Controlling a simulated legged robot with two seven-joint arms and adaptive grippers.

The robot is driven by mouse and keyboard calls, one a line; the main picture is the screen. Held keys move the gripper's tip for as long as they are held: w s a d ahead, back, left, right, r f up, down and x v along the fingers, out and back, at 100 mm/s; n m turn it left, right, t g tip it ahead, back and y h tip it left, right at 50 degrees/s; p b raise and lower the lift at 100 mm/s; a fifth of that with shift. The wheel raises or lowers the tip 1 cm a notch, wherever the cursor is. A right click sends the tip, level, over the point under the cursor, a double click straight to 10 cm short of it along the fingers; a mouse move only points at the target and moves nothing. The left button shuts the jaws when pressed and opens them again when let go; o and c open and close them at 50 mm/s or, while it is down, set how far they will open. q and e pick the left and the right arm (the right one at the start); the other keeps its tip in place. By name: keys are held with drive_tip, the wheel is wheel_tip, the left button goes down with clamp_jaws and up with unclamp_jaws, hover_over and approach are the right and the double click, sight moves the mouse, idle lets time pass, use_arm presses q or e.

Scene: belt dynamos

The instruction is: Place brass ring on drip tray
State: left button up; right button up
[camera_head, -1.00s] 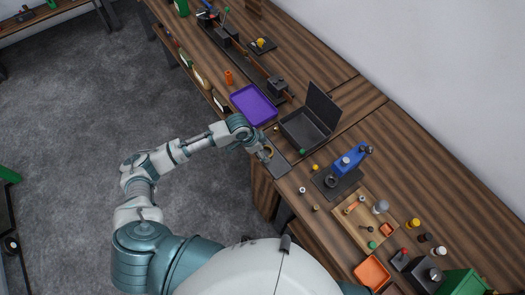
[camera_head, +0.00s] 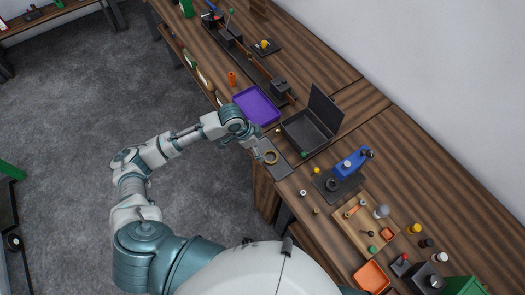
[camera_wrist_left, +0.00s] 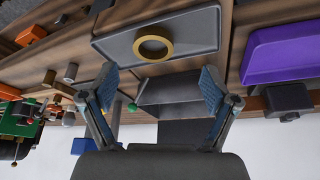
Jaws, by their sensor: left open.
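The brass ring (camera_head: 271,157) lies flat on the grey drip tray (camera_head: 281,170) at the table's near edge. In the left wrist view the ring (camera_wrist_left: 153,44) rests inside the rim of the tray (camera_wrist_left: 203,30), near its middle. My left gripper (camera_head: 259,153) is just to the left of the ring in the head view. In the left wrist view its two fingers (camera_wrist_left: 158,84) are spread wide with nothing between them, apart from the ring. My right gripper is not in view.
A purple tray (camera_head: 257,106) lies behind the drip tray. An open dark box (camera_head: 307,132) with a raised lid stands to the right. A blue device (camera_head: 352,162) and a wooden tray (camera_head: 345,222) with small parts are farther right.

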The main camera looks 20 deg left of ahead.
use_arm(q)
wheel_tip(320, 180, up, 5)
drive_tip(key=shift+t+h, duration=0.3)
drive_tip(key=s+d+f, duration=0.6)
drive_tip(key=d+f, duration=0.1)
drive_tip(key=s+f+n, duration=0.1)
drive_tip(key=s, duration=0.1)
drive_tip(key=s+d+f+n+t, duration=0.1)
drive_tip(key=s+f, duration=0.1)
drive_tip(key=shift+n, duration=0.3)
drive_tip(key=s+a+f+n+y, duration=0.2)
drive_tip(key=s+a+f+n, duration=0.15)
drive_tip(key=s+a, duration=0.3)
drive_tip(key=s+a+f+n+y, duration=0.25)
drive_tip(key=s+a+n, duration=0.2)
drive_tip(key=s, duration=0.35)
wheel_tip(320, 180, down, 24)
drive_tip(key=g, duration=0.1)
drive_tip(key=s+a+f+m+g, duration=0.1)
drive_tip(key=s+a+f, duration=0.2)
drive_tip(key=s+f, duration=1.5)
drive_tip(key=shift+s+f+g, duration=0.3)
drive_tip(key=shift+f+g, duration=0.05)
drive_tip(key=shift+g, duration=0.05)
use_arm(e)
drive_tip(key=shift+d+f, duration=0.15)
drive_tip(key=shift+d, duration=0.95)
